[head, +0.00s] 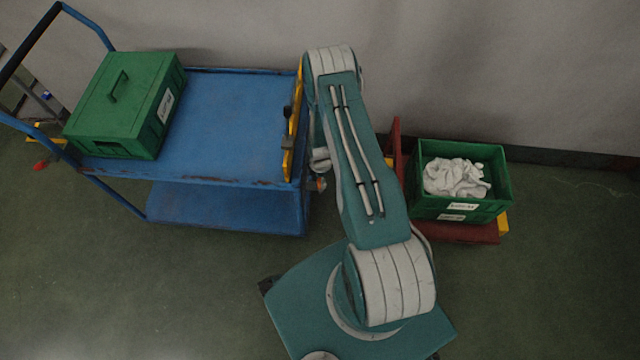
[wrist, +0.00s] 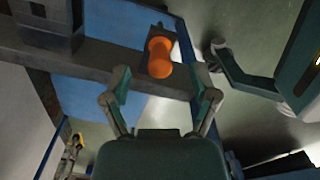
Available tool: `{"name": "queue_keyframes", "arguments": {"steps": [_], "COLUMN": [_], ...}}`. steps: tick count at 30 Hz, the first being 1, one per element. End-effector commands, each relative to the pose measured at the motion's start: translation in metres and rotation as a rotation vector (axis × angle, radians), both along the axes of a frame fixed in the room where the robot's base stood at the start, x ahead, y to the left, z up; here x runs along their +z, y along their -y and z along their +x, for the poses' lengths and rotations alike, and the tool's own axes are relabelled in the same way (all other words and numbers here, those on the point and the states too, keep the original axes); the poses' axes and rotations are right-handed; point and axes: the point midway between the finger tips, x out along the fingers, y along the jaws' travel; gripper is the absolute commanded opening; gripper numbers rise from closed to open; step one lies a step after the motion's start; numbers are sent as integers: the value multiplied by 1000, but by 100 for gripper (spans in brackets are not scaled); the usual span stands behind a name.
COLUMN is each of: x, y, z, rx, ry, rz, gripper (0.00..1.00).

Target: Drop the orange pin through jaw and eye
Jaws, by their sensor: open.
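In the wrist view the orange pin (wrist: 160,58) has a rounded, two-lobed shape and shows against a dark grey metal bar (wrist: 103,62). My gripper (wrist: 162,78) is open, its two fingers apart on either side of the pin's near end. I cannot tell whether the fingers touch the pin, or whether the pin sits in the bar. Jaw and eye cannot be told apart. In the head view my arm covers most of this spot, and only a small orange-brown bit shows beside the cart's right edge.
A blue cart (head: 235,115) carries a closed green box (head: 125,95) on its left side and a yellow bar (head: 291,130) at its right edge. Right of my arm, a red trailer (head: 465,233) bears a green crate (head: 430,207) of white socks (head: 457,178). The floor in front is clear.

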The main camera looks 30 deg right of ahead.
Motion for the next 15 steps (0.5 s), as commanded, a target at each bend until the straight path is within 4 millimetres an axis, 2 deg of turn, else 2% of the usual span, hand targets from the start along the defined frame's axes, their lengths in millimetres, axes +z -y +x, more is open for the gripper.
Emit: {"name": "queue_keyframes", "arguments": {"steps": [6,15], "x": [-32,-39], "y": [-1,-1], "z": [0,1], "rx": [0,0], "ry": [-1,2], "rz": [0,0], "gripper": [77,77]}}
